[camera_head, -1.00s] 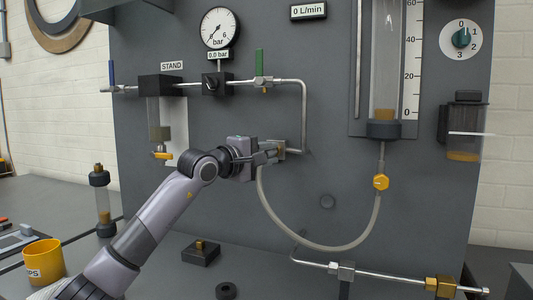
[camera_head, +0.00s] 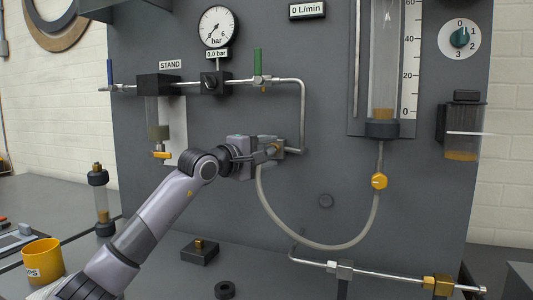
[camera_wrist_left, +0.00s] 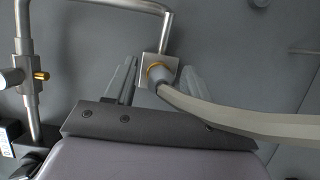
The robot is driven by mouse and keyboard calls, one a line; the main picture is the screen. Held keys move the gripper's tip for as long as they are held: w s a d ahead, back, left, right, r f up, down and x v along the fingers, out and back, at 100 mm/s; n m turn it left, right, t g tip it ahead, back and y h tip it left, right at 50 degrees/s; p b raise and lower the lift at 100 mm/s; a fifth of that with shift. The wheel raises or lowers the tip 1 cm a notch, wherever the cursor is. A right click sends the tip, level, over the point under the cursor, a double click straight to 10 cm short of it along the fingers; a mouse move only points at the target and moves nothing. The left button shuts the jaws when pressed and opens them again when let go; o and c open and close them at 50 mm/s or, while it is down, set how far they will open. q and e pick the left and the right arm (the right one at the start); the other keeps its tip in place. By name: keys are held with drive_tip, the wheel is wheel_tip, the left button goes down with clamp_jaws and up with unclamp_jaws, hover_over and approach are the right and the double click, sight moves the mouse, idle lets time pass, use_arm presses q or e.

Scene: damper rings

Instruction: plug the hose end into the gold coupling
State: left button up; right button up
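The gold coupling (camera_wrist_left: 155,69) is a gold ring in a square metal block at the end of the bent pipe. In the head view the coupling (camera_head: 278,148) is partly hidden by my left gripper (camera_head: 268,153). The grey hose (camera_wrist_left: 240,120) has its end against the gold ring in the left wrist view; how deep it sits cannot be seen. In the head view the hose (camera_head: 333,246) loops down and right. In the left wrist view my left gripper's fingers (camera_wrist_left: 158,85) stand apart on either side of the hose end, with gaps visible. My right gripper is out of view.
A gauge (camera_head: 218,27), a green-handled valve (camera_head: 258,62) and piping are on the grey panel. A clear flow tube (camera_head: 385,60) stands at right. A yellow cup (camera_head: 43,261), a small black block (camera_head: 200,252) and a black ring (camera_head: 225,290) are on the bench.

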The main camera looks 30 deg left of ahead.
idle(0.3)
use_arm(q)
drive_tip(key=shift+s+a+f, duration=0.1)
drive_tip(key=shift+s, duration=0.15)
drive_tip(key=s+b, duration=0.2)
drive_tip(key=s, duration=0.4)
drive_tip(key=shift+s+a, duration=0.3)
drive_tip(key=shift+a, duration=0.15)
